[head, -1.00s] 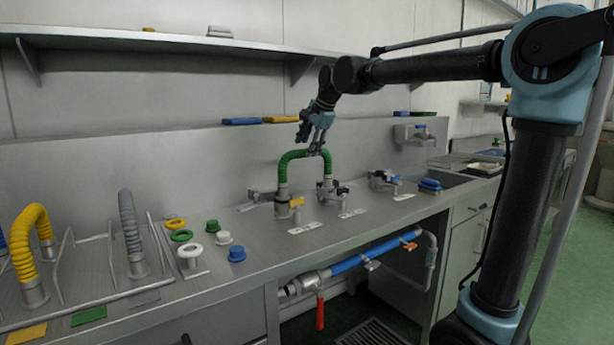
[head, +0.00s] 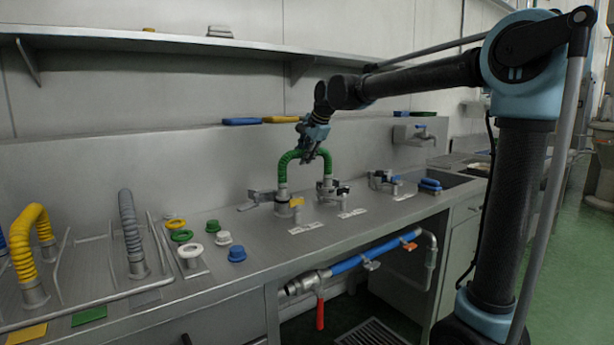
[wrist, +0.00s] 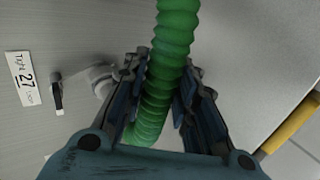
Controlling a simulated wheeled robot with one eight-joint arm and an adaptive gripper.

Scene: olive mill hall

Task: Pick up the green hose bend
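The green hose bend (head: 291,159) is a ribbed arch standing on the steel counter, its two ends on metal pipe fittings with valve handles. My gripper (head: 309,153) is at the top right of the arch, reaching down from above. In the wrist view the green hose (wrist: 172,45) runs between the two fingers (wrist: 163,88). The fingers are apart, one on each side of the hose. No clear grip on it shows. The hose's lower part is hidden by my gripper in the wrist view.
A yellow hose bend (head: 22,244) and a grey one (head: 130,230) stand at the left. Several coloured caps (head: 237,254) lie between. The back wall ledge carries blue and yellow pieces (head: 281,119).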

